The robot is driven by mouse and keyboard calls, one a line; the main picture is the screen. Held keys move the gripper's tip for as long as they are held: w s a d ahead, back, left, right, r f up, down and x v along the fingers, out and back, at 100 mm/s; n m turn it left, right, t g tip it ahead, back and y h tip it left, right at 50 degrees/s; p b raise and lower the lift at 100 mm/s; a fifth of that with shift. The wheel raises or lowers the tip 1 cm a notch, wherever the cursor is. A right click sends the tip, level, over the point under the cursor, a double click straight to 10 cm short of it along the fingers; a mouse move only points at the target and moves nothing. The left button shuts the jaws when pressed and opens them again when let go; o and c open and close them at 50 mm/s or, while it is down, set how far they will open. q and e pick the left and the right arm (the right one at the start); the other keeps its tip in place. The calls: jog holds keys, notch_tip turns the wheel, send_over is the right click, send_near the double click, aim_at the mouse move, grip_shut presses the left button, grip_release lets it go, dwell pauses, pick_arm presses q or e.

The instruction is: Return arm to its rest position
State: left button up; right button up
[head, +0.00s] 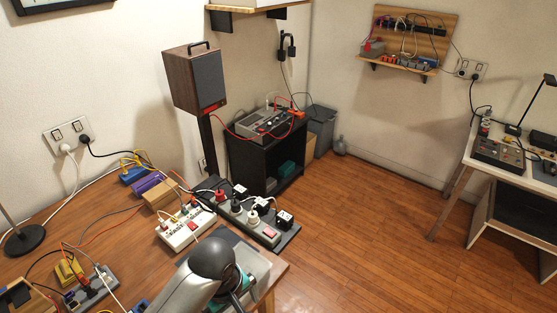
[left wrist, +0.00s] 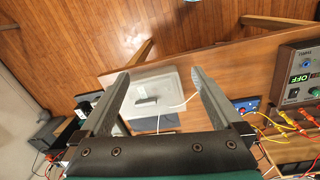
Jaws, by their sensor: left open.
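My left gripper (left wrist: 159,76) is open in the left wrist view, its two grey fingers spread with nothing held between them. Beyond the fingers, a pale grey box-like object (left wrist: 168,84) lies at the wooden table's edge; I cannot tell whether they touch. In the head view my arm, grey with a black rounded joint, reaches in from the bottom over the table's near right corner. Its fingers cannot be made out there. My right gripper is in neither view.
The wooden table (head: 110,213) holds a white power strip (head: 186,230), a dark power strip (head: 262,228), loose cables and a lamp base (head: 24,240). A speaker (head: 197,80) stands behind. Open wooden floor (head: 350,235) lies to the right, before a side table (head: 475,158).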

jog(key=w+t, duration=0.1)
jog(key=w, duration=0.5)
pick_arm(q)
jog(key=s+a+r+m+t, duration=0.3)
jog(key=s+a+r+m, duration=0.2)
jog(key=s+a+m, duration=0.4)
jog(key=s+d+f+m+g+b, duration=0.2)
jog(key=f+b, duration=0.8)
jog(key=f, duration=2.2)
jog(key=s+a+f+b, duration=0.1)
jog(key=s+f+b, duration=0.3)
jog(key=s+f, duration=0.4)
jog(key=s+a+f+b, duration=0.2)
jog(key=s+f+b, duration=0.2)
jog(key=s+f, duration=0.4)
notch_tip(320, 180, down, 6)
jog(key=shift+s+a+f+y, duration=0.15)
jog(key=shift+s+a+y, duration=0.1)
jog(key=shift+y, duration=0.05)
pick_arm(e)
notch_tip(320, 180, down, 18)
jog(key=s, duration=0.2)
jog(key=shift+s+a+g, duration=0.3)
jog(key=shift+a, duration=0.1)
